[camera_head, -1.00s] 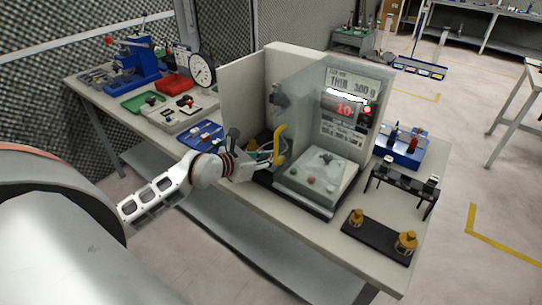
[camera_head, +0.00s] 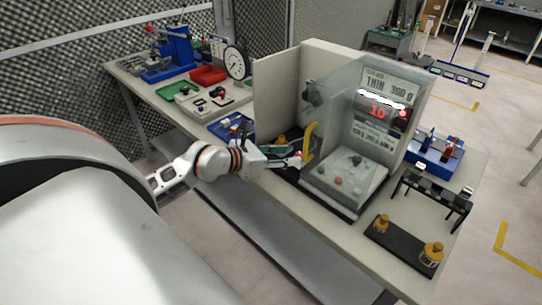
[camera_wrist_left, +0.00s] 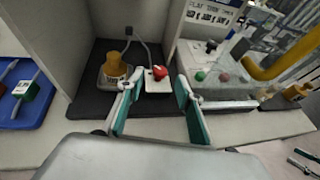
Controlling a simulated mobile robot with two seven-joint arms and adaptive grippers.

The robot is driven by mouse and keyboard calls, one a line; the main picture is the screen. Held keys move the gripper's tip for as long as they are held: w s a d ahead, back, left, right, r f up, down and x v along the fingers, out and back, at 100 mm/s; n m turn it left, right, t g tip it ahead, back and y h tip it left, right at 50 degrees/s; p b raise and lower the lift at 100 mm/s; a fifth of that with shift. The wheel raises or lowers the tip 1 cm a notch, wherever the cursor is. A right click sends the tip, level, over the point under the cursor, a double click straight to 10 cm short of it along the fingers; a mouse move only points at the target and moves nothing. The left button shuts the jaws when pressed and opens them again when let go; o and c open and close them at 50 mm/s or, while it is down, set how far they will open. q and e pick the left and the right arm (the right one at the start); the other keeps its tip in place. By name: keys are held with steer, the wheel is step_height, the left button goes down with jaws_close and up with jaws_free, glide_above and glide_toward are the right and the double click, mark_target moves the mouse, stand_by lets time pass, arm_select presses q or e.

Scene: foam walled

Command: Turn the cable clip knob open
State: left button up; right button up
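A red knob (camera_wrist_left: 159,72) sits on a small white block (camera_wrist_left: 158,85) on a dark mat in the left wrist view; I take it for the cable clip knob. A cable runs behind it. My left gripper (camera_wrist_left: 158,92) is open, with its teal-padded fingers apart on either side of the block's near part. The knob lies between and slightly beyond the fingertips, with no clear contact. In the head view my left gripper (camera_head: 291,161) is beside the yellow handle (camera_head: 310,143), and the knob is too small to make out surely.
A yellow cylinder (camera_wrist_left: 115,65) stands left of the knob. A glass-walled case with a red display (camera_head: 377,112) stands right of it, and a pale panel (camera_head: 277,100) rises behind. A blue tray (camera_wrist_left: 25,95) lies to the left. Bare table (camera_head: 345,226) shows in front.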

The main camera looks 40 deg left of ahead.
arm_select(q)
steer(key=v, duration=0.6)
steer(key=shift+s, duration=0.15)
stand_by(0.5)
